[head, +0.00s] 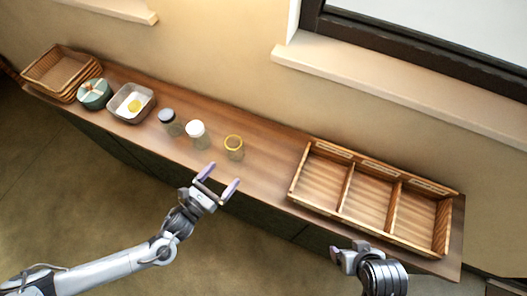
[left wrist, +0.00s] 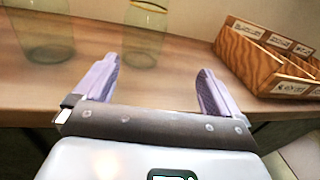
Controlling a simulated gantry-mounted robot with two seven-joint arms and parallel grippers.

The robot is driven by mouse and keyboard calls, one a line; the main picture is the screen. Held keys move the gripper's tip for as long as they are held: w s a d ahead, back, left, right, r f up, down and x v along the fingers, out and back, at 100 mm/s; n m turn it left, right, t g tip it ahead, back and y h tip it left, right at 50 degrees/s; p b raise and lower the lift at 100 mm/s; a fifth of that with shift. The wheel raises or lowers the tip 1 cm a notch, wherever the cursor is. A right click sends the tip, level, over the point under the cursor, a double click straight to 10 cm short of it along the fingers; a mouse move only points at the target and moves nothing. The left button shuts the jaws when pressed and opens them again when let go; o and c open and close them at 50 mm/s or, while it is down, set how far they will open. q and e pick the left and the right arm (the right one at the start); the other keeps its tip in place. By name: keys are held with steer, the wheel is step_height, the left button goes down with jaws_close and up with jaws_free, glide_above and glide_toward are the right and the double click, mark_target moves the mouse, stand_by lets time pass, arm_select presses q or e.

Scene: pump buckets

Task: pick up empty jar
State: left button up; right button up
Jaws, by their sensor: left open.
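A clear glass jar (head: 235,154) with a yellow rim and no lid stands upright on the wooden counter and looks empty. It also shows at the top of the left wrist view (left wrist: 144,38). My left gripper (head: 223,177) is open and empty at the counter's front edge, just in front of this jar and apart from it. In the left wrist view, its fingers (left wrist: 158,75) point toward the counter, with the jar beyond them. My right gripper (head: 347,253) is in front of the wooden divided tray; its jaw opening is unclear.
Left of the jar stand a white-lidded jar (head: 196,130) and a grey-lidded jar (head: 167,117). The divided tray (head: 346,190) is right. Counter between jar and tray is clear.

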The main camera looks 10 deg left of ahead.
mark_target(228, 155)
arm_select(q)
steer(key=w+a, duration=0.1)
steer(key=w+m+b, duration=0.1)
steer(key=w, duration=0.1)
steer(key=shift+a+r, duration=0.2)
steer(key=shift+a, duration=0.2)
steer(key=x, duration=0.4)
steer(key=shift+w+d+r, duration=0.1)
steer(key=shift+w+r, duration=0.15)
steer(key=shift+p+x, duration=0.5)
steer(key=shift+x, duration=2.6)
steer(key=shift+d, duration=0.1)
steer(key=c, duration=1.2)
steer(key=shift+o, duration=0.2)
steer(key=shift+r, duration=0.15)
